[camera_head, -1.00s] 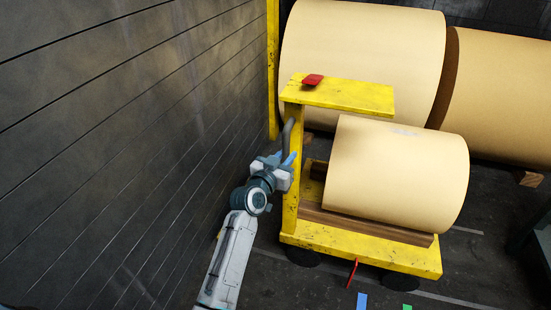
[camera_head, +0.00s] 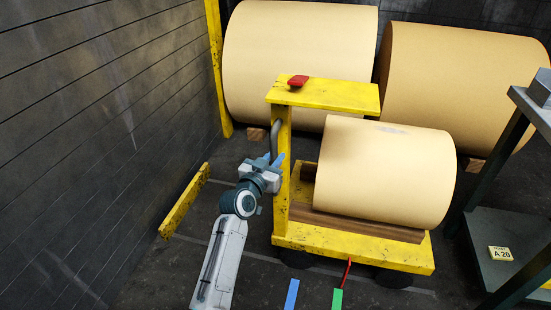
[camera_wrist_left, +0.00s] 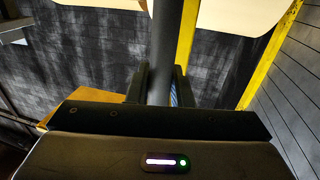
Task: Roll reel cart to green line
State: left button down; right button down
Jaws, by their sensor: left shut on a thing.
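The yellow reel cart (camera_head: 352,250) stands on the dark floor in the head view, carrying a tan paper reel (camera_head: 385,175) on wooden bearers. My left gripper (camera_head: 277,163) is shut on the cart's grey upright handle (camera_head: 275,138) at its left post. The handle (camera_wrist_left: 166,50) also runs between the fingers in the left wrist view. A red pointer (camera_head: 347,272) hangs from the cart's front edge. My right gripper is not in view.
A blue floor strip (camera_head: 291,294) lies left of the green line. A grey metal stand (camera_head: 505,235) is at the right, a yellow floor rail (camera_head: 185,202) by the left wall.

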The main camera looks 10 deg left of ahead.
pick_arm(q)
jog(key=shift+a, duration=0.7)
jog(key=c, duration=1.5)
grip_release()
jog(key=shift+d, duration=0.1)
jog(key=shift+o, duration=0.8)
jog(key=shift+d, duration=0.25)
